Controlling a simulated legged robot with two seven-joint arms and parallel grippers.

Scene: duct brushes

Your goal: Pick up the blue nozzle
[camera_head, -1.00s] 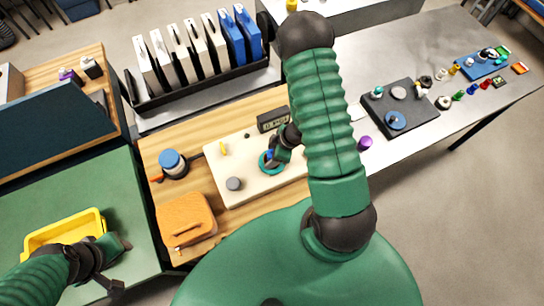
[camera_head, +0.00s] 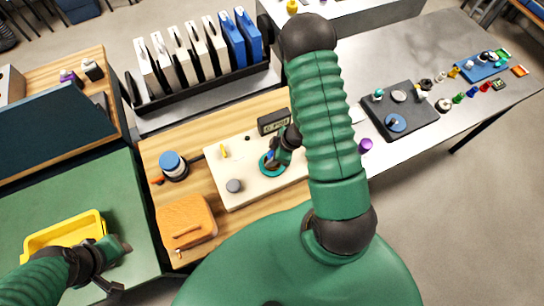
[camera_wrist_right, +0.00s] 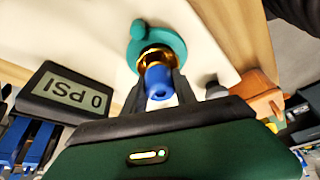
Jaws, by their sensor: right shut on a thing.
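The blue nozzle (camera_wrist_right: 158,82) stands between the two dark fingers of my right gripper (camera_wrist_right: 160,95) in the right wrist view. The fingers are closed on its sides. A gold collar (camera_wrist_right: 154,55) and a teal round base (camera_wrist_right: 170,42) show just beyond it; I cannot tell whether the nozzle still touches them. In the head view my right gripper (camera_head: 275,155) is low over the teal ring on the cream board (camera_head: 218,163), largely covering the nozzle. My left gripper (camera_head: 119,245) is beside the yellow bin (camera_head: 62,232); its finger opening is unclear.
A gauge reading 0 PSI (camera_wrist_right: 68,93) stands close beside the right gripper. A grey knob (camera_head: 234,186) and yellow piece (camera_head: 224,151) are on the board. A blue-topped jar (camera_head: 173,165) and an orange case (camera_head: 187,222) lie left. A black rack (camera_head: 205,88) stands behind.

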